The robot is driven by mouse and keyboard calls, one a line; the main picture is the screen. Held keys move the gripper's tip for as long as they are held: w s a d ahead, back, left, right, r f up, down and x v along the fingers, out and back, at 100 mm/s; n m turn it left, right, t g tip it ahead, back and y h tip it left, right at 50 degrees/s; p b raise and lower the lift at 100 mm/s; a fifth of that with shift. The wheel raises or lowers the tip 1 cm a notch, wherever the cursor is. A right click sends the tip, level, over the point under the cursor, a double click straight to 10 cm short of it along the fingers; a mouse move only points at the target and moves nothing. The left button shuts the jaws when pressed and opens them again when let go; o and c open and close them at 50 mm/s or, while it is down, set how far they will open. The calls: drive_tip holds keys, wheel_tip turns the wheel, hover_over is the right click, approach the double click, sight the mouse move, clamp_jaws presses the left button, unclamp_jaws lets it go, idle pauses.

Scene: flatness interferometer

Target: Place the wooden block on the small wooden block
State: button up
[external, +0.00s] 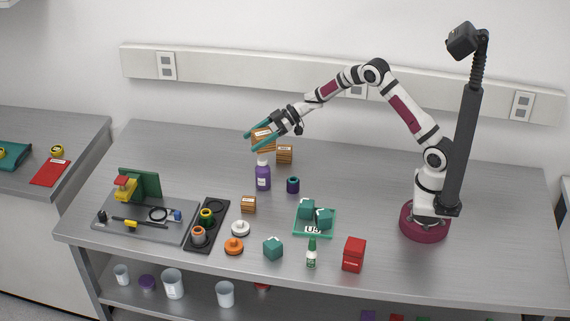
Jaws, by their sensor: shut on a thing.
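My gripper (252,142) is shut on a wooden block (264,146) with a pale label. It holds the block in the air over the back middle of the table. A small wooden block (248,204) stands on the table nearer the front, below and a little left of the held block, beside the black tray. Another wooden block (285,155) stands at the back, just right of the held one in the picture. The exact height of the held block is hard to tell from this single view.
A purple bottle (263,176) stands below the held block in the picture. A dark cup (293,185), a green tray (300,232) with teal blocks, a black tray (213,239) and a grey board (183,232) crowd around. The table's back left is clear.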

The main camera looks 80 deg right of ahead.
drive_tip(key=s+a+n+g+y, duration=0.2)
drive_tip(key=s+a, duration=0.1)
drive_tip(key=a, duration=0.2)
hover_over(248, 204)
drive_tip(key=w, duration=0.2)
drive_tip(key=f, duration=0.6)
drive_tip(key=shift+d+f, duration=0.2)
wheel_tip(248, 204, down, 4)
drive_tip(key=shift+w+a+f, duration=0.1)
drive_tip(key=shift+w, duration=0.05)
